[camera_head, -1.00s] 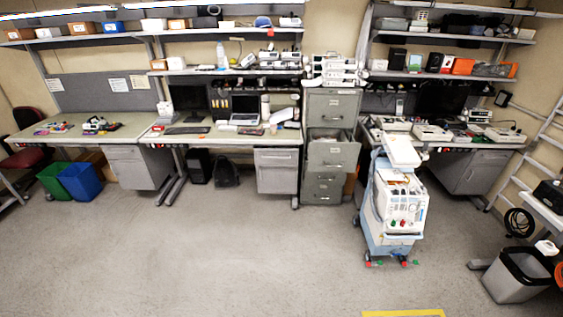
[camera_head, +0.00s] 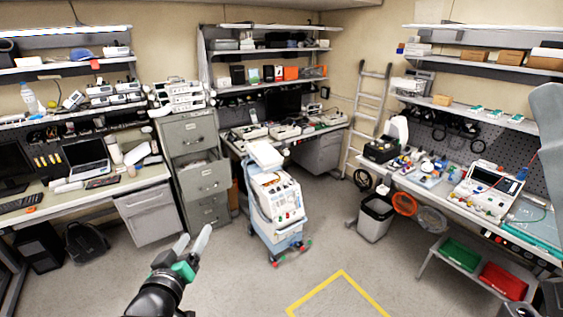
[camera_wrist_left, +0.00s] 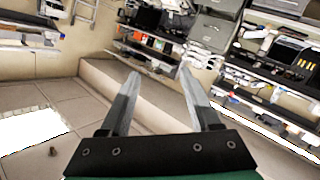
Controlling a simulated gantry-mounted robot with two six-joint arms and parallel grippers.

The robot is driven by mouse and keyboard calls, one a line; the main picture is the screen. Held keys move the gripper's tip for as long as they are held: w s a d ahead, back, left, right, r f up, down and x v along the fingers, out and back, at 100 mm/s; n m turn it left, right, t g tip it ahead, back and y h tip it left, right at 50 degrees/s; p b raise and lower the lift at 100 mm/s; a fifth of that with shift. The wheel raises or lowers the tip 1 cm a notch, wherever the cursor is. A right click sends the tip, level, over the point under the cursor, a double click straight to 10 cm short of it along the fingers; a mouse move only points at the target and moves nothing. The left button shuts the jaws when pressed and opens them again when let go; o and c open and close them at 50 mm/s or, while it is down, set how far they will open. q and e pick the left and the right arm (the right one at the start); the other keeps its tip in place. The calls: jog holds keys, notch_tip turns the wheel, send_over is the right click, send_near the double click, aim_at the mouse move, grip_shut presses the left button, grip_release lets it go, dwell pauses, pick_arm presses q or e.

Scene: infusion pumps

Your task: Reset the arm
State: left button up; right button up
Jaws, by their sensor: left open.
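My left gripper (camera_head: 190,246) comes in at the bottom of the head view, left of centre, over bare floor. In the left wrist view its two fingers (camera_wrist_left: 158,85) stand apart with nothing between them. My right gripper is not in view; a grey link, which may be part of my right arm, shows at the right edge of the head view. A wheeled cart with a pump-like device (camera_head: 279,203) stands on the floor beyond the left gripper, clearly apart from it.
A grey filing cabinet (camera_head: 190,145) and a desk with a laptop (camera_head: 87,160) stand at left. A workbench (camera_head: 450,198) runs along the right, with a trash bin (camera_head: 374,220) beside it. Yellow tape (camera_head: 343,272) marks the floor. The floor in front is open.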

pick_arm(q)
jog(key=s+d+r+m+t, duration=0.1)
jog(key=s+r+t, duration=0.1)
jog(key=r, duration=0.6)
jog(key=s+d+r+t, duration=0.1)
jog(key=s+r+t, duration=0.1)
jog(key=r, duration=0.6)
jog(key=s+d+r+m+t+h, duration=0.1)
jog(key=s+r+m+t, duration=0.4)
jog(key=s+r, duration=1.3)
jog(key=r+t+h, duration=0.1)
jog(key=t, duration=0.1)
jog(key=shift+s+r+t, duration=0.3)
jog(key=shift+s, duration=0.05)
